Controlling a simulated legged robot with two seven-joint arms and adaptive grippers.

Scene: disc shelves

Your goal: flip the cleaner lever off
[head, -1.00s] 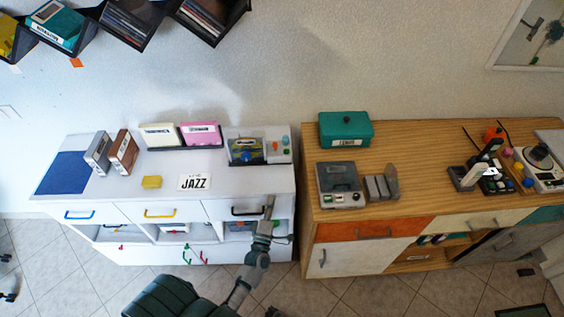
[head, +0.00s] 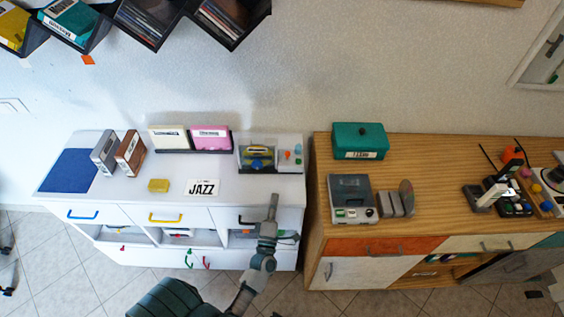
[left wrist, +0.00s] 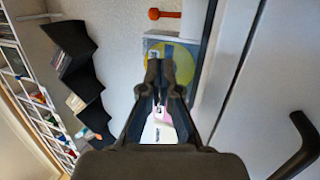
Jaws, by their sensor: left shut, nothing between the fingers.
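Which part is the lever is too small to tell. In the left wrist view the yellow disc (left wrist: 158,62) lies behind my fingertips, and an orange bar-like part (left wrist: 165,14) shows beyond them. My left gripper (head: 273,198) is shut and empty, at the cabinet's front edge, in front of the cleaner and apart from the orange part. My right gripper is out of view.
A black drawer handle (head: 247,222) is beside my left gripper. A wooden cabinet (head: 430,215) stands to the right, across a narrow gap.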

